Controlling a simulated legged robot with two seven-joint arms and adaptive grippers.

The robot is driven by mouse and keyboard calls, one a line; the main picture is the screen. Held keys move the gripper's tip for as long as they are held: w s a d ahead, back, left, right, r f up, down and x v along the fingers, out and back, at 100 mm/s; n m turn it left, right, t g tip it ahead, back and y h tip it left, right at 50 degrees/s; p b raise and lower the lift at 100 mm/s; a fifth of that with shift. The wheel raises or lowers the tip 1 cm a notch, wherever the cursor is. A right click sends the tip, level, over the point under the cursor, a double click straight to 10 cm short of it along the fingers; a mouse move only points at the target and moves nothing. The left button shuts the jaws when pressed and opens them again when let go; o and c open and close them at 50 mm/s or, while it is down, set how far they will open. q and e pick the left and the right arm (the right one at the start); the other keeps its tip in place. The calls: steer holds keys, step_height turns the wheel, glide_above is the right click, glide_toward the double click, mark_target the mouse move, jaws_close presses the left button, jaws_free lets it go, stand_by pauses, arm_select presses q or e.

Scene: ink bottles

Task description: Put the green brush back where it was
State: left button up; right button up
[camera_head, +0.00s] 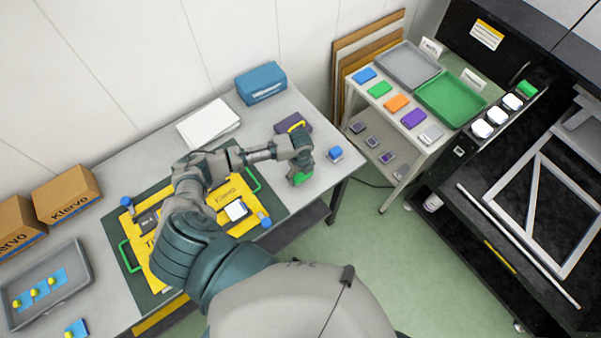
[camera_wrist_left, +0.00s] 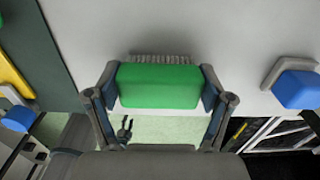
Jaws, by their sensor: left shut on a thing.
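My left gripper (camera_head: 300,168) is shut on the green brush (camera_head: 299,179) near the right end of the table. In the left wrist view, the brush (camera_wrist_left: 158,86) is a green block with pale bristles along its far side, held between both fingers (camera_wrist_left: 160,95). Its height above the table is hard to tell. A small dark pronged shape (camera_wrist_left: 125,130) below may be my right gripper; its state is unclear.
A blue block on a grey base (camera_head: 335,153) stands just right of the brush. A purple box with a yellow handle (camera_head: 293,123) is behind. The yellow board (camera_head: 228,192) lies left on a dark mat. A side table (camera_head: 440,135) holds coloured blocks and trays.

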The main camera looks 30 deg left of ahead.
arm_select(q)
steer(key=o, duration=1)
step_height(320, 180, up, 12)
stand_by(0.3)
